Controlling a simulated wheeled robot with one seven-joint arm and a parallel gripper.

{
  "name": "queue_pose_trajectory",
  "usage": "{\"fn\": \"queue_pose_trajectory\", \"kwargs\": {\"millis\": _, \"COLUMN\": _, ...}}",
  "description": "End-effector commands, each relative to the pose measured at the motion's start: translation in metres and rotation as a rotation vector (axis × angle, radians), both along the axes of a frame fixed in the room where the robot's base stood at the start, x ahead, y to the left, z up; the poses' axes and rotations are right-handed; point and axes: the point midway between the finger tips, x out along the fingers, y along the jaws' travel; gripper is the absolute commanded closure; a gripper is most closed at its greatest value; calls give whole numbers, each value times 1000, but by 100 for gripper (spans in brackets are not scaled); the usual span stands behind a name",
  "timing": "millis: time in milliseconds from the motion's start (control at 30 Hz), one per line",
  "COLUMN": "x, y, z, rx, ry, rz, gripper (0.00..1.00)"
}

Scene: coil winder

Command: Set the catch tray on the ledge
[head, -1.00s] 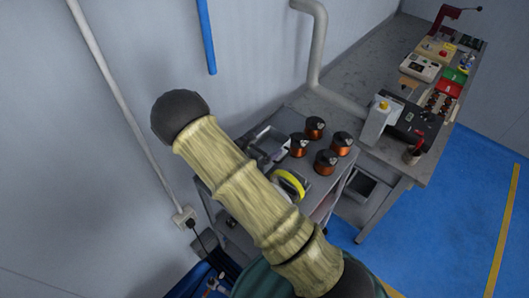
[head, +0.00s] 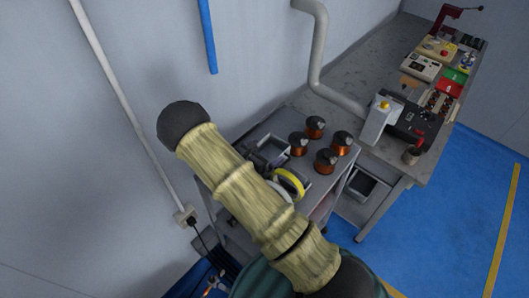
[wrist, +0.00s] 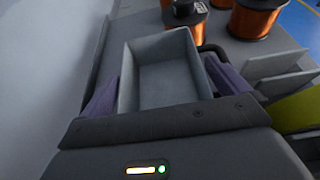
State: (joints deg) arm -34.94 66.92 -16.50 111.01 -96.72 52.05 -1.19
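The catch tray (wrist: 165,70), a grey open box, is empty and sits between the two purple-padded fingers of my gripper (wrist: 165,88) in the wrist view. The pads press against its left and right walls. In the head view the tray (head: 273,148) is above the back part of the grey cart top, partly hidden by my arm. My gripper (head: 258,158) is mostly hidden there too. I cannot tell whether the tray's underside touches the cart. I cannot make out which surface is the ledge.
Several copper wire spools (head: 314,127) stand right of the tray on the cart (head: 335,172). A yellow-rimmed roll (head: 289,184) is near my arm. The wall is close on the left. A grey workbench (head: 352,84) with a winder (head: 407,122) stands to the right.

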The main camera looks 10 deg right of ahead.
Motion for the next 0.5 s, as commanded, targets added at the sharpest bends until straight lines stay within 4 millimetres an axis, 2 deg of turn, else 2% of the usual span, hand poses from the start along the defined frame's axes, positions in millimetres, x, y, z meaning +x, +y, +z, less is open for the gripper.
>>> {"fn": "queue_pose_trajectory", "kwargs": {"millis": 167, "x": -2, "y": 5, "z": 4, "rx": 0, "ry": -1, "rz": 2, "gripper": 0}}
{"fn": "queue_pose_trajectory", "kwargs": {"millis": 500, "x": -35, "y": 50, "z": 25, "rx": 2, "ry": -1, "rz": 5, "gripper": 0}}
